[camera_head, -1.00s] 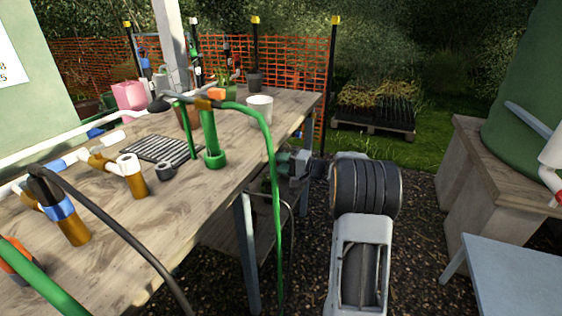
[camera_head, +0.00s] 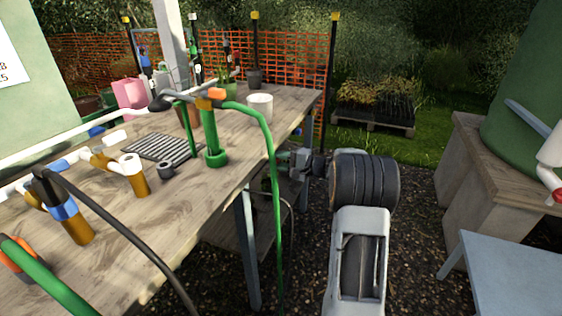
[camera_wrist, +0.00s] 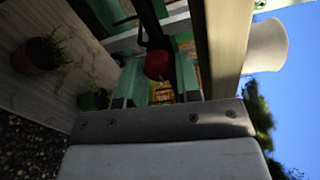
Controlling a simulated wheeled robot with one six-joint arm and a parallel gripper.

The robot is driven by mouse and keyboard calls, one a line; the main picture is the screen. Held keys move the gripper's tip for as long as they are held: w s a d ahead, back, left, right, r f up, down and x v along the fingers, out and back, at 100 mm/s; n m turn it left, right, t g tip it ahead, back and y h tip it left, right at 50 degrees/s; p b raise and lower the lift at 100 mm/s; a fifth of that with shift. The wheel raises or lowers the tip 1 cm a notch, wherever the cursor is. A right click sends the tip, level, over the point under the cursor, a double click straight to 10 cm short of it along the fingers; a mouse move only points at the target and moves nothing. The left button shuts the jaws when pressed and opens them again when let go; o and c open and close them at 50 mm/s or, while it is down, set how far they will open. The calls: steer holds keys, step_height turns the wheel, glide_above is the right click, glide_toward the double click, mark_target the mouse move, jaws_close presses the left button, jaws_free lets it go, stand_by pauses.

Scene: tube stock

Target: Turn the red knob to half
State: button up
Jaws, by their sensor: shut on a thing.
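The red knob (camera_wrist: 158,65) shows in the wrist view as a small round red shape in dim light, between the far ends of my two teal fingers. My gripper (camera_wrist: 159,75) is shut on it. Any marking on the knob is too dark and small to read, so I cannot tell its setting. In the head view my gripper (camera_head: 287,160) is beside the table's right edge, partly behind the green hose, and the knob is hidden there.
The wooden table (camera_head: 225,187) carries pipe fittings, a black grate (camera_head: 162,148) and a white pot (camera_head: 260,105). A green hose (camera_head: 274,190) hangs over its edge near my arm. A grey-blue bench (camera_head: 515,270) stands at the right, with gravel between.

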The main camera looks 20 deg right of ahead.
steer(key=o, duration=0.9)
steer(key=p+v, duration=0.2)
steer(key=v, duration=1.2)
steer(key=shift+a, duration=0.1)
